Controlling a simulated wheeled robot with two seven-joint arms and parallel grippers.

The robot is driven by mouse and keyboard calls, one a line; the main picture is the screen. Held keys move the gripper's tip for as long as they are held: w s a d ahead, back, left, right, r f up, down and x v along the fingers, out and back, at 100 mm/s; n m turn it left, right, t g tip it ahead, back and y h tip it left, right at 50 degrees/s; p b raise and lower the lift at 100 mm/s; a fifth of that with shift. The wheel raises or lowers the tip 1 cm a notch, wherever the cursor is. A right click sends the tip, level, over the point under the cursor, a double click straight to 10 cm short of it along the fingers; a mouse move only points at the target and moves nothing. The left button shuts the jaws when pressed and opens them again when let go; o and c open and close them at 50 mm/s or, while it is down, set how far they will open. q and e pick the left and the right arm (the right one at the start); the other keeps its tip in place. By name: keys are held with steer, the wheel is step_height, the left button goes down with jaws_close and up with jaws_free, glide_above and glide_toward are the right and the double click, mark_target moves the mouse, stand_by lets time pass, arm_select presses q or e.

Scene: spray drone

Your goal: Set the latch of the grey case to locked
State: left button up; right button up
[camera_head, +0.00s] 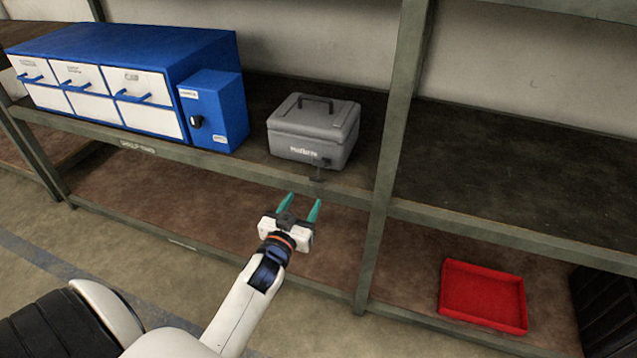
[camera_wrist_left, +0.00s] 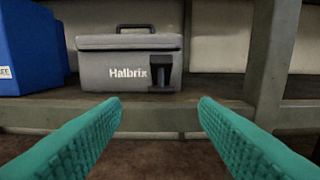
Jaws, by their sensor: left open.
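The grey case (camera_head: 313,130) stands closed on the upper shelf, its carry handle on top. It also shows in the left wrist view (camera_wrist_left: 110,75), with "Halbrix" on its front. A dark latch (camera_head: 321,166) is on the right part of the case's front; it also shows in the left wrist view (camera_wrist_left: 161,76), hanging down. I cannot tell its exact setting. My left gripper (camera_head: 300,207) is open and empty, in front of and below the case, with its teal fingers pointing toward it. They also show in the left wrist view (camera_wrist_left: 160,105), apart from the case. My right gripper is not in view.
A blue cabinet with white drawers (camera_head: 130,80) and a blue box (camera_head: 214,112) stand left of the case. A shelf upright (camera_head: 390,150) rises to its right. A red tray (camera_head: 484,296) lies on the lower shelf. The upper shelf's right bay is clear.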

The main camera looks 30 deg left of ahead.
mark_target(316, 181)
arm_select(q)
steer(key=b+x, duration=0.1)
steer(key=x, duration=0.5)
steer(key=shift+w, duration=0.2)
steer(key=x, duration=0.4)
steer(key=shift+d+b, duration=0.1)
steer(key=shift+b, duration=0.25)
steer(key=shift+w, duration=0.65)
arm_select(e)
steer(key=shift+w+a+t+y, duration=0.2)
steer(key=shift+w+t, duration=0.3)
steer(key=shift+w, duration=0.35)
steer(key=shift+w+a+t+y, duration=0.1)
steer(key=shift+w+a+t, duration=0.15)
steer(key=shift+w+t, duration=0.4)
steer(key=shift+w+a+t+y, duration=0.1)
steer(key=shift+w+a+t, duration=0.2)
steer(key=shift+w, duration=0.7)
arm_select(q)
steer(key=shift+c, duration=0.5)
jaws_close()
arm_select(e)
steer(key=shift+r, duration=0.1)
